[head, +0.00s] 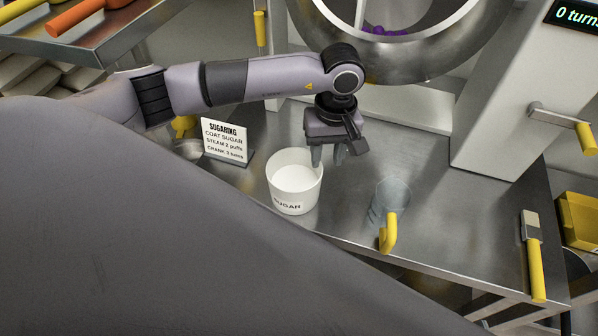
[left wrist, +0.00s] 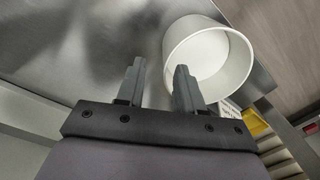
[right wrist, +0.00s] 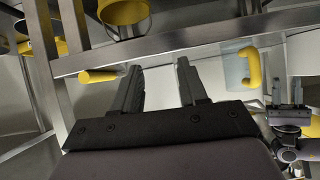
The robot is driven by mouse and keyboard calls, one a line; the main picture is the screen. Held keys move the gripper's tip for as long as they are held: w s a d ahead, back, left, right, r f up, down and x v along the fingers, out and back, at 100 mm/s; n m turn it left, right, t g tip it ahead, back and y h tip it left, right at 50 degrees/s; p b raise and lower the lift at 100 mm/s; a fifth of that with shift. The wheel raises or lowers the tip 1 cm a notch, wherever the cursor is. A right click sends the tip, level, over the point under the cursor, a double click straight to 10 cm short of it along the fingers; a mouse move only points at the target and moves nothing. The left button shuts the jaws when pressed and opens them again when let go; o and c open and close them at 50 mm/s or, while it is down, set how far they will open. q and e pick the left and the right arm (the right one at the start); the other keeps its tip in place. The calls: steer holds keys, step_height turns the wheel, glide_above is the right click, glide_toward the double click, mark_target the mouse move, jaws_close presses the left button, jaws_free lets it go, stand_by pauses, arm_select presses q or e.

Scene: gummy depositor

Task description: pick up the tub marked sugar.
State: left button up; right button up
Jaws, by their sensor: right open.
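The white tub marked SUGAR (head: 297,188) stands upright on the steel table, with white contents inside. My left gripper (head: 328,160) points down at the tub's far right rim, open, with nothing between its fingers. In the left wrist view the tub (left wrist: 240,60) is at upper right, and one finger of my left gripper (left wrist: 157,85) overlaps its rim in the picture; I cannot tell whether they touch. My right gripper (right wrist: 160,85) is open and empty in the right wrist view, away from the tub; the head view does not show it.
A clear cup with a yellow handle (head: 388,240) stands right of the tub. A SUGARING sign (head: 225,142) stands behind it to the left. A large metal drum (head: 400,62) is at the back. A yellow-handled tool (head: 535,262) is by the table's right edge. A large grey part of mine covers the lower left.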

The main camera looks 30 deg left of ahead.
mark_target(319, 176)
arm_select(q)
steer(key=f, duration=0.4)
steer(key=s+a+f+b, duration=0.1)
steer(key=f, duration=0.1)
steer(key=shift+w+f, duration=0.1)
steer(key=shift+f, duration=0.4)
steer(key=shift+r, duration=0.1)
jaws_close()
